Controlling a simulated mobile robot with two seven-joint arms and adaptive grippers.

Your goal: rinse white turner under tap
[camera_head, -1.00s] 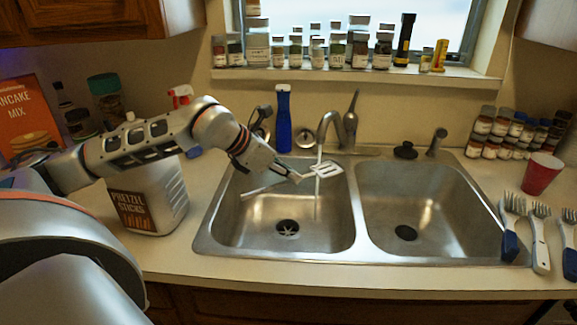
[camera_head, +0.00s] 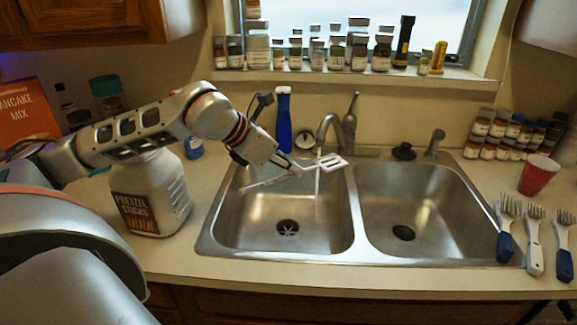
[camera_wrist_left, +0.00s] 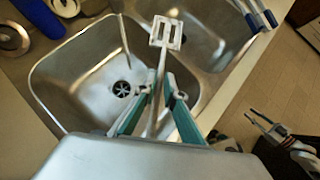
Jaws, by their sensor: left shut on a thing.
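The white turner (camera_head: 335,162) is held over the left sink basin, with its slotted head near the faucet (camera_head: 327,128) and its handle sloping down left. My left gripper (camera_head: 292,168) is shut on the turner's handle. In the left wrist view, the turner head (camera_wrist_left: 166,33) extends beyond the teal-backed fingers (camera_wrist_left: 157,94). A thin water stream (camera_head: 317,182) falls into the basin. The wrist view shows the stream (camera_wrist_left: 125,40) left of the turner head with a gap between. What seems to be my right gripper (camera_wrist_left: 257,118) shows at lower right; its jaw state is unclear.
A pretzel jar (camera_head: 150,205) stands left of the sink under my left arm. A blue bottle (camera_head: 283,125) stands behind the basin. The right basin (camera_head: 405,205) is empty. Forks (camera_head: 535,245) and a red cup (camera_head: 538,175) are at right. Spice jars (camera_head: 340,50) line the sill.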

